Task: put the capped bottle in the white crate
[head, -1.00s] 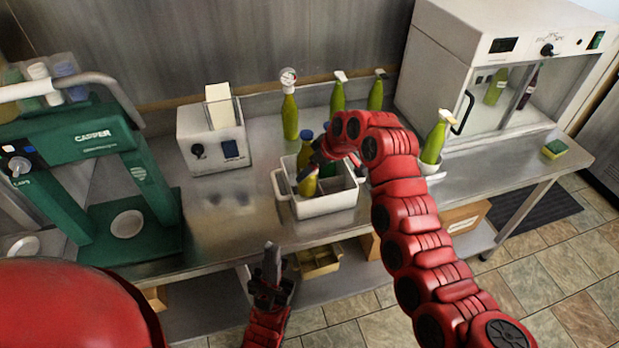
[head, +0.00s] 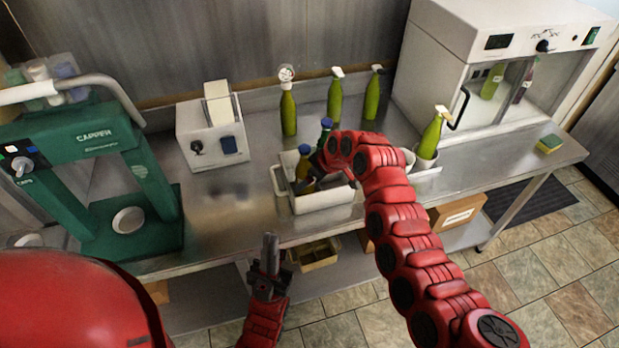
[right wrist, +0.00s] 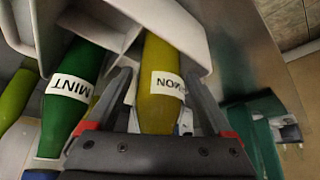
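The yellow bottle (head: 304,172) with a blue cap stands in the left part of the white crate (head: 325,203). My right gripper (right wrist: 160,78) is open around this bottle (right wrist: 163,82), with gaps beside it in the right wrist view; its label reads "...MON". A green bottle labelled MINT (right wrist: 68,95) stands beside it in the crate; its blue cap (head: 326,123) shows behind my right arm. My left gripper (head: 268,265) hangs empty in front of the bench, seen edge-on, so its opening is unclear. My right arm hides the crate's right side.
The green capper (head: 100,140) stands at left, a white box device (head: 212,140) behind. Several green bottles with white tops (head: 289,112) stand at the back; another (head: 431,135) leans in a white holder at right, near the white cabinet (head: 450,60). The bench (head: 235,205) left of the crate is clear.

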